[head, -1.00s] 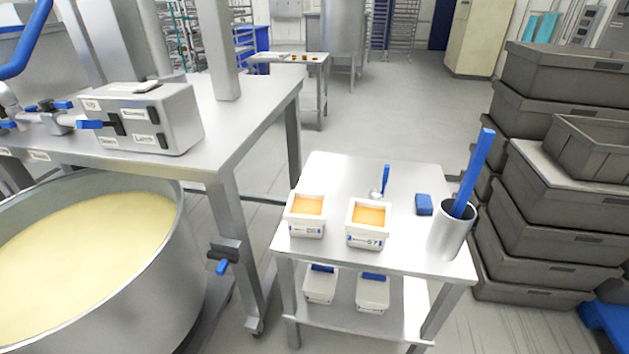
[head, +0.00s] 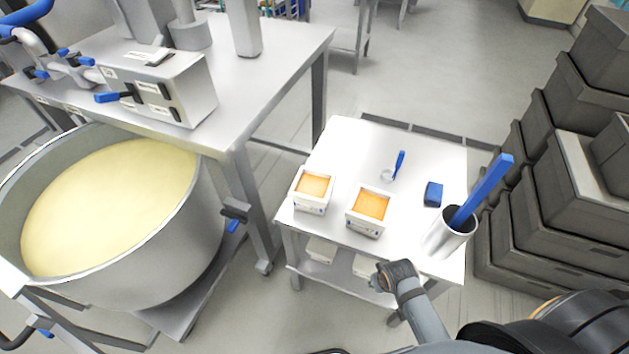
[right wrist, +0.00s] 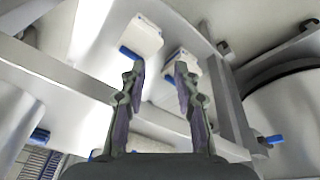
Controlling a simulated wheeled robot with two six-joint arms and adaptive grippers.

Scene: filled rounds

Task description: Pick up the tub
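Two white tubs with orange contents, a left one (head: 313,208) and a right one (head: 366,228), stand on the small steel table's top (head: 345,150). Two more pale tubs, a left one (head: 322,250) and a right one (head: 364,266), stand on its lower shelf, partly hidden. My right arm reaches in from the lower right, its end in front of the lower shelf. In the right wrist view, my right gripper (right wrist: 160,68) is open and empty. Two white tubs with blue parts, one (right wrist: 146,38) and another (right wrist: 184,68), show beyond its fingers. My left gripper is out of view.
A steel cylinder (head: 442,240) with a blue-handled tool, a blue block (head: 433,194) and a small blue-handled tool (head: 398,164) are on the table. A large vat (head: 190,235) stands left, grey crates (head: 570,190) right. Floor between vat and table is clear.

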